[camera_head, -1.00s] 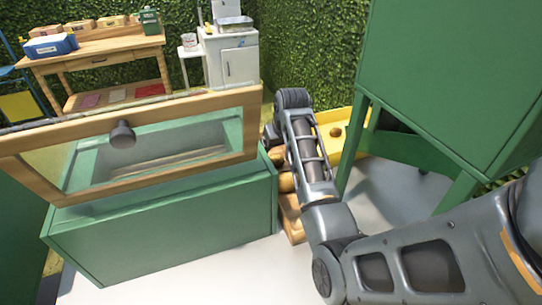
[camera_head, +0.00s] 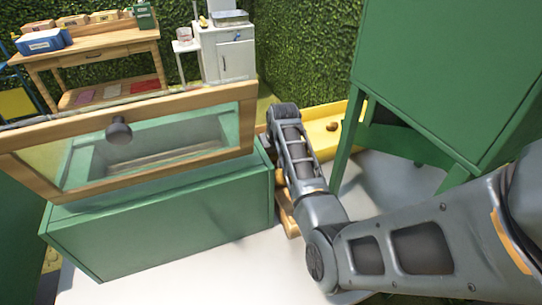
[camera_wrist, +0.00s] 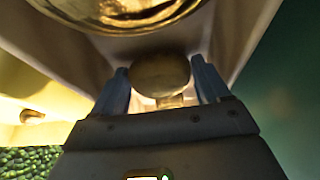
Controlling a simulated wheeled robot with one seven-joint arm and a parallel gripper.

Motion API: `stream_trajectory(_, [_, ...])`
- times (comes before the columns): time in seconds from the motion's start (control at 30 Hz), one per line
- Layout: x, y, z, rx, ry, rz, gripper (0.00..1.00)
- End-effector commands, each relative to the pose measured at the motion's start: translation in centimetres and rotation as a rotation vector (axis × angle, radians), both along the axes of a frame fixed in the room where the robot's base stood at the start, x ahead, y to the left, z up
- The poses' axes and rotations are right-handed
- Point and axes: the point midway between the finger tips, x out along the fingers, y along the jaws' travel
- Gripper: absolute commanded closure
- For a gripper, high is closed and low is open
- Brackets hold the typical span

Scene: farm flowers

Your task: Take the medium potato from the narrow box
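In the wrist view, my gripper (camera_wrist: 160,75) has its two blue-grey fingers apart, one on each side of a round brown potato (camera_wrist: 160,72). The potato seems to lie between the fingertips, with little gap; contact is not clear. A larger, shiny yellow-brown rounded thing (camera_wrist: 120,12), perhaps another potato, fills the top. Pale walls of a box (camera_wrist: 235,35) surround them. In the head view, my arm hides the gripper and most of the wooden narrow box (camera_head: 287,213) beside the green cabinet.
A green cabinet (camera_head: 160,225) with a raised wood-framed glass lid (camera_head: 170,140) stands left of my arm. A green stand (camera_head: 450,80) is close on the right. A yellow tray (camera_head: 322,140) with a brown lump (camera_head: 332,126) lies behind. A workbench (camera_head: 90,50) is at the back.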

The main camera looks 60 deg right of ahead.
Motion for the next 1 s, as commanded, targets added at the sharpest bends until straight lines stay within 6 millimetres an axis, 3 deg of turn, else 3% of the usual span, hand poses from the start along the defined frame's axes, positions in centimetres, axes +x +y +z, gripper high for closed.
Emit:
stream_trajectory(0.27, [0.0, 0.0, 0.0, 0.000, 0.000, 0.000, 0.58])
stream_trajectory(0.57, [0.1, 0.0, 0.5, -0.001, -0.002, 0.000, 0.59])
stream_trajectory(1.0, [0.1, -0.1, 8.0, -0.002, -0.003, 0.000, 0.59])
